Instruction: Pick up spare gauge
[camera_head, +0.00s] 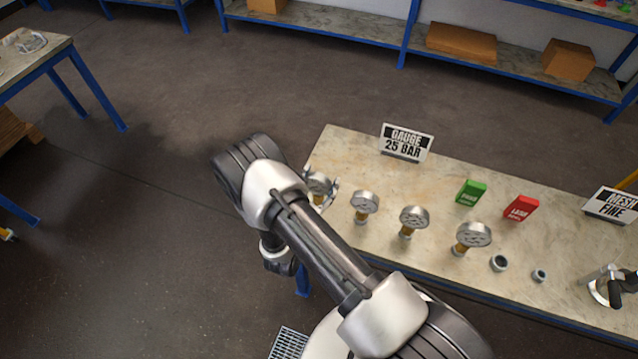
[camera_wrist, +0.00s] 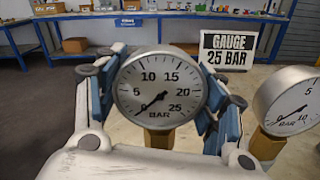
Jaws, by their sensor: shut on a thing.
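A round pressure gauge (camera_wrist: 160,88) with a silver rim, a white dial up to 25 BAR and a brass stem is between the fingers of my gripper (camera_wrist: 161,105). Blue finger pads press on both its sides. The head view shows this gauge (camera_head: 318,183) upright at the table's left end, with my gripper (camera_head: 320,190) around it, partly hidden by my arm. I cannot tell whether its stem touches the table. The sign "GAUGE 25 BAR" (camera_head: 406,143) stands behind it and also shows in the wrist view (camera_wrist: 228,50).
More gauges stand in a row to the right: one close by (camera_head: 365,201), then another (camera_head: 413,217) and another (camera_head: 472,235). A green box (camera_head: 471,192), a red box (camera_head: 520,208) and two small rings (camera_head: 499,263) are on the table (camera_head: 350,150). Open floor lies left.

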